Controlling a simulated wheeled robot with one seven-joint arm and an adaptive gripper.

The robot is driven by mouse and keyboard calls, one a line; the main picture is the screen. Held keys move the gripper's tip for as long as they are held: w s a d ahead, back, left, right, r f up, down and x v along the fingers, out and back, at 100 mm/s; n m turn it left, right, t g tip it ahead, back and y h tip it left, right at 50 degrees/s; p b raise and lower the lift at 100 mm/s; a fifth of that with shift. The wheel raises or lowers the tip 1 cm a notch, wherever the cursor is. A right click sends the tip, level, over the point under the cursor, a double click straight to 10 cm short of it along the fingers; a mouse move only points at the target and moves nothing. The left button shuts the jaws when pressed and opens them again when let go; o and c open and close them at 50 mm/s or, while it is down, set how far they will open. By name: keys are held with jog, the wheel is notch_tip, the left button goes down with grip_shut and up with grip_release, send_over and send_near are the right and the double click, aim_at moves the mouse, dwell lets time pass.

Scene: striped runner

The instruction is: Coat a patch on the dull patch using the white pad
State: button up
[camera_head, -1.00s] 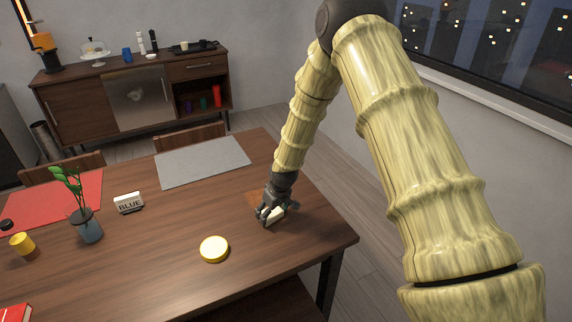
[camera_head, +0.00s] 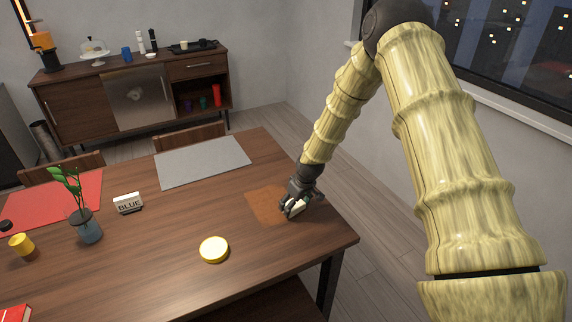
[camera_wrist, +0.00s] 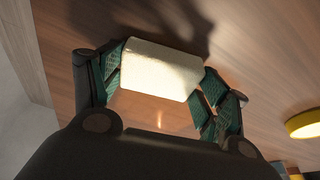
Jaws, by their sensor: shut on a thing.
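The white pad (camera_wrist: 158,70) is between the fingers of my gripper (camera_wrist: 160,82) in the wrist view. My gripper (camera_head: 298,203) is shut on the pad, which shows as a small pale piece in the head view (camera_head: 294,207). The dull patch (camera_head: 265,205) is an orange-brown area on the wooden table. My gripper is at its right edge, low over the table. Whether the pad touches the wood cannot be told.
A round yellow tin with a pale top (camera_head: 214,249) stands left of and nearer than the patch. The table's right edge is close to my gripper.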

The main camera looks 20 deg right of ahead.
aim_at(301, 203)
jog(key=shift+w+d, duration=0.15)
jog(key=shift+d, duration=1.1)
notch_tip(301, 203, up, 2)
jog(key=shift+w+d+r+p, duration=0.1)
jog(key=shift+r+p, duration=0.1)
jog(key=shift+p, duration=0.35)
jog(key=shift+r+p, duration=0.4)
jog(key=shift+r, duration=0.4)
jog(key=shift+r+p, duration=1.15)
jog(key=shift+r, duration=0.9)
